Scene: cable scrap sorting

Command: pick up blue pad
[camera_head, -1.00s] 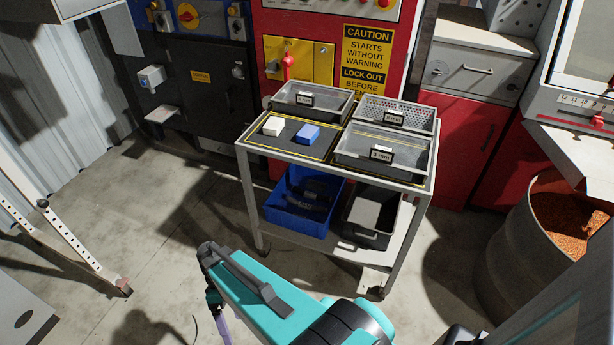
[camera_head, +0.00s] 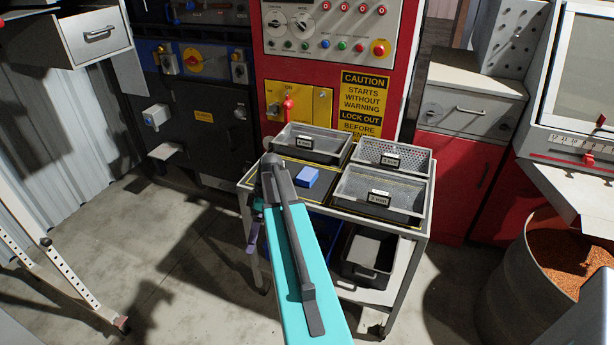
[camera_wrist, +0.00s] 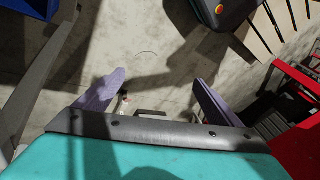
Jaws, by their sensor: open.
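The blue pad (camera_head: 307,177) lies flat on the dark mat of the cart top, in the front-left bay between the grey trays, in the head view. It does not show in the wrist view. My gripper's two purple fingers (camera_wrist: 158,78) are spread apart in the wrist view, with only concrete floor between them. In the head view a purple finger hangs at the cart's left edge, below and left of the blue pad. The rest of the gripper is hidden by my teal arm.
The cart (camera_head: 420,231) carries a back-left tray (camera_head: 310,155), a perforated tray (camera_head: 392,172) and a front-right tray (camera_head: 380,207). A rusty-filled drum (camera_head: 510,285) stands at right.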

